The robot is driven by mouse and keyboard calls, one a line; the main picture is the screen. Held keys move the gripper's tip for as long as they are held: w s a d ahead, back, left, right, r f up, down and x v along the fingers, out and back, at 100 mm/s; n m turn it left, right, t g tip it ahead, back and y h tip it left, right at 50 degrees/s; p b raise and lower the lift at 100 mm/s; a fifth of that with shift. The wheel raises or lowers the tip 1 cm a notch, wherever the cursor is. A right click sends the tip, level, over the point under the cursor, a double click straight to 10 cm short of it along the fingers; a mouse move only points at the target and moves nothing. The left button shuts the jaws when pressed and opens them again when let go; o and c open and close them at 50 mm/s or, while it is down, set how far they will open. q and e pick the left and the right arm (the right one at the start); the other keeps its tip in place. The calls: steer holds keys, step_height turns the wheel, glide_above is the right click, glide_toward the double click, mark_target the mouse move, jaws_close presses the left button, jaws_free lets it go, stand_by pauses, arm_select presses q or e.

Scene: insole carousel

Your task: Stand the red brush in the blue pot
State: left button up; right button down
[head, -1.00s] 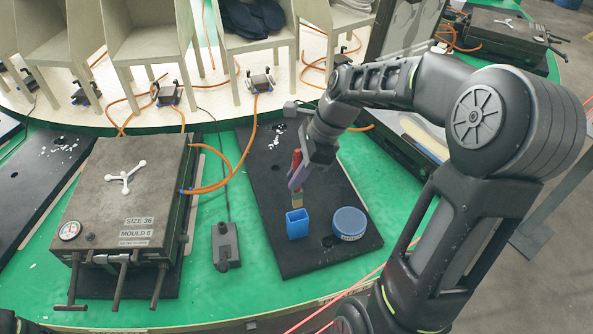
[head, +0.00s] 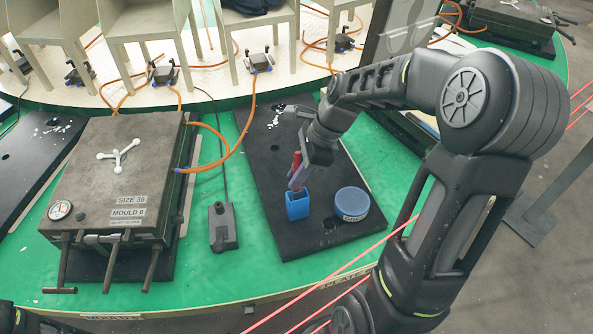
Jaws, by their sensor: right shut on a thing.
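The blue pot (head: 297,207) is a square open box standing on a black board. The red brush (head: 296,160) is upright or slightly tilted above the pot, and its lower end is hidden at or behind the pot's rim. I cannot tell how deep it sits in the pot. My right gripper (head: 297,179) is shut on the brush, just above the pot. My left gripper is not in view; only a bit of dark arm shows at the lower left edge.
A round blue tin (head: 352,203) stands right of the pot on the black board (head: 285,240). A large grey mould (head: 120,175) marked SIZE 36 is at the left. A small black pedal-like device (head: 222,227) lies between them on the green table.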

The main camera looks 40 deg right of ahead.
steer(key=shift+f+b, duration=0.45)
steer(key=shift+f, duration=0.75)
steer(key=c, duration=1.3)
jaws_free()
steer(key=v, duration=0.8)
steer(key=shift+f, duration=0.1)
